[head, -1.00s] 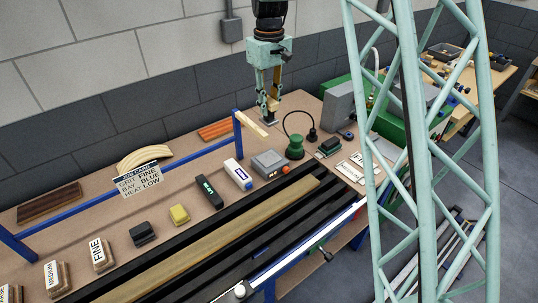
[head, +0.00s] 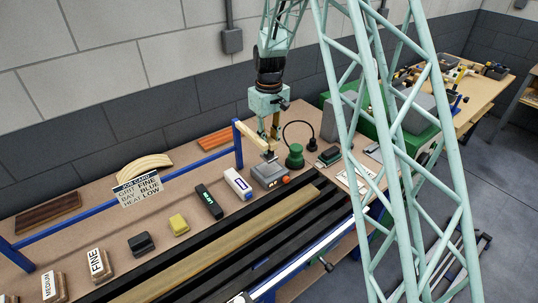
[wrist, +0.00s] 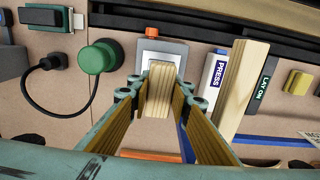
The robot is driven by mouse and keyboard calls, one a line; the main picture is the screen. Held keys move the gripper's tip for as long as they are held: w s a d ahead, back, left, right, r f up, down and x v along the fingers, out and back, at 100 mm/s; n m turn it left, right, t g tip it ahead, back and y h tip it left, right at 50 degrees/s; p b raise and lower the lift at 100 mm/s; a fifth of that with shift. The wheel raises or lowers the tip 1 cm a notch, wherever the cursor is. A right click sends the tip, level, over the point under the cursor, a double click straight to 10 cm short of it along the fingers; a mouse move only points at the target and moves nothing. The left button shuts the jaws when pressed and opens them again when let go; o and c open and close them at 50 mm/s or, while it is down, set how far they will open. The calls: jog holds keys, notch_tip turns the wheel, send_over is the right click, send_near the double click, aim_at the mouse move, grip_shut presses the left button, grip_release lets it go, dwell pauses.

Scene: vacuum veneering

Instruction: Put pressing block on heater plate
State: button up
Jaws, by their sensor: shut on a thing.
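My gripper (head: 268,152) points down over the back of the grey heater plate (head: 266,178), which has an orange knob at its front right corner. In the wrist view my gripper (wrist: 160,88) is shut on a light wooden block, the pressing block (wrist: 160,92). The block overlaps the near part of the heater plate (wrist: 170,49) in that view. I cannot tell whether it touches the plate. The fingers and block hide part of the plate.
A white block marked PRESS (wrist: 215,78) and a pale wooden bar (wrist: 235,90) on the blue rail are close by. A green knob with a black cable (head: 294,157) stands on the plate's other side.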

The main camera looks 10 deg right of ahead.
aim_at(269, 154)
jog(key=shift+f, duration=0.2)
jog(key=shift+f, duration=0.1)
jog(key=shift+f, duration=2.15)
jog(key=shift+f, duration=0.2)
jog(key=o, duration=0.8)
jog(key=shift+r, duration=0.25)
notch_tip(269, 154, up, 11)
jog(key=shift+r, duration=0.45)
